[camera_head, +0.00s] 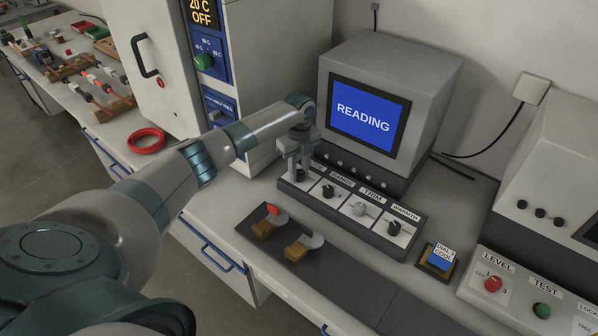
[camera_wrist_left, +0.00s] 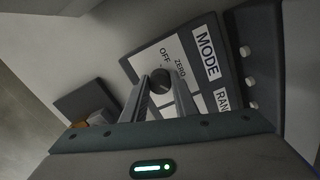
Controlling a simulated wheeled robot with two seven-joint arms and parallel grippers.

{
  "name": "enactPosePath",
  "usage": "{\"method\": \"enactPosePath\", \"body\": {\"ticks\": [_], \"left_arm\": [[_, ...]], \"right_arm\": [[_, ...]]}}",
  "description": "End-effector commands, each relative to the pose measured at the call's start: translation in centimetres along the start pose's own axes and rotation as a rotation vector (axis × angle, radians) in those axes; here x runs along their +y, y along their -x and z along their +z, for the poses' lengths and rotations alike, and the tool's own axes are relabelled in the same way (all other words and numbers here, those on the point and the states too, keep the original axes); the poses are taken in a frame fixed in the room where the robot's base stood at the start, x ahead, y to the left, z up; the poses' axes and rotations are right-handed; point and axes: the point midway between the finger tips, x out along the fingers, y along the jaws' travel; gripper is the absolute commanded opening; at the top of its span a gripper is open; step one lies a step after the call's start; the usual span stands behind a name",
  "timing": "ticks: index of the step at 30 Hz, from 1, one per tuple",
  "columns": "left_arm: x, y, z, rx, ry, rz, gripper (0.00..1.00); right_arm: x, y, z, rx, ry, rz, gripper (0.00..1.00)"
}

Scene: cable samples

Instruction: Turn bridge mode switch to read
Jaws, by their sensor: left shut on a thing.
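The bridge mode switch is a dark round knob (camera_wrist_left: 161,80) under the MODE label (camera_wrist_left: 207,56), with OFF and ZERO printed beside it in the left wrist view. My left gripper (camera_head: 299,172) comes down over the left end of the control panel (camera_head: 350,210). Its two fingers (camera_wrist_left: 161,92) are closed around the knob. The fingers hide part of the knob and its plate, so I cannot read its exact pointing. The screen (camera_head: 362,118) above reads READING. My right gripper is not in view.
RANGE (camera_head: 328,191), TRIM (camera_head: 359,209) and WARMTH (camera_head: 394,228) knobs sit to the right on the same panel. A dark mat with two samples (camera_head: 303,247) lies in front. A tall cabinet (camera_head: 155,60) stands to the left.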

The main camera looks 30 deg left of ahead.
Motion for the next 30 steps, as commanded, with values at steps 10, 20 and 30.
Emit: {"method": "enactPosePath", "body": {"ticks": [10,20,30], "left_arm": [[-0.19,0.23,0.02,0.000,-0.070,-0.005,0.04],[-0.18,0.24,0.03,-0.001,-0.070,-0.005,0.33],[-0.06,0.09,0.01,0.000,-0.068,-0.002,0.45]], "right_arm": [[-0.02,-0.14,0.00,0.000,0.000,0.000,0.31],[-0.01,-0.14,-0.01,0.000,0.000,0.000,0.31],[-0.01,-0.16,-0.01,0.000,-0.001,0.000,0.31]]}}
